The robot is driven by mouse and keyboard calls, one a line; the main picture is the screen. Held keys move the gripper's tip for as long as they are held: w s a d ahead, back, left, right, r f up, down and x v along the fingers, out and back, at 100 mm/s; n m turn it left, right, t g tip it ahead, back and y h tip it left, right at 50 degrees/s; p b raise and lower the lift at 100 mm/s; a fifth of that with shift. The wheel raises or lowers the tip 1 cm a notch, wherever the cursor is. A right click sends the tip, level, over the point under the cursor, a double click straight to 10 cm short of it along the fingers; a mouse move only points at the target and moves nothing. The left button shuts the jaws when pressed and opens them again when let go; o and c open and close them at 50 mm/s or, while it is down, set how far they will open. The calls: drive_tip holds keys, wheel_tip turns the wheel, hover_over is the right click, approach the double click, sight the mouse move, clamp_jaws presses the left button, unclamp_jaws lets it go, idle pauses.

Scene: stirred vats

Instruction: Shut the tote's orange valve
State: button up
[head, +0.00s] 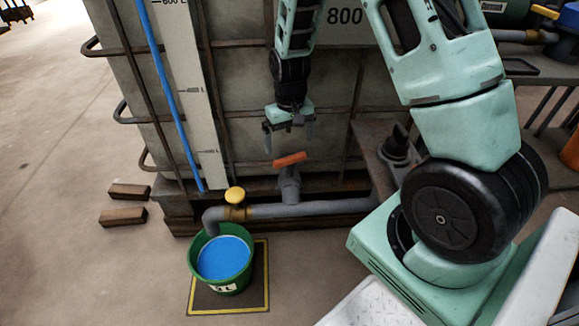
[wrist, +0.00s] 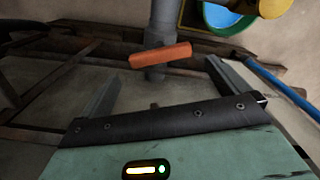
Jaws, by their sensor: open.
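The orange valve handle (head: 290,160) sits on top of a grey valve body (head: 289,186) on the pipe at the tote's (head: 250,90) base. In the head view it lies nearly level, slightly tilted, crosswise to the short stem below it. My gripper (head: 289,135) points down just above the handle, open and empty. In the wrist view the orange handle (wrist: 160,55) lies ahead of the gap between the two open fingers (wrist: 165,85), not touching either as far as I can see.
A grey pipe (head: 310,209) with a yellow-knobbed valve (head: 235,195) leads left to a green bucket (head: 193,263) of blue liquid on a yellow-edged mat (head: 200,304). Wooden blocks (head: 123,216) lie on the floor at left. A black fitting (head: 398,145) stands right of the handle.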

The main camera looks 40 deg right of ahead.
sight(290, 157)
wheel_tip(290, 157, down, 9)
drive_tip(key=b, duration=0.2)
drive_tip(key=shift+b, duration=0.3)
drive_tip(key=c, duration=0.7)
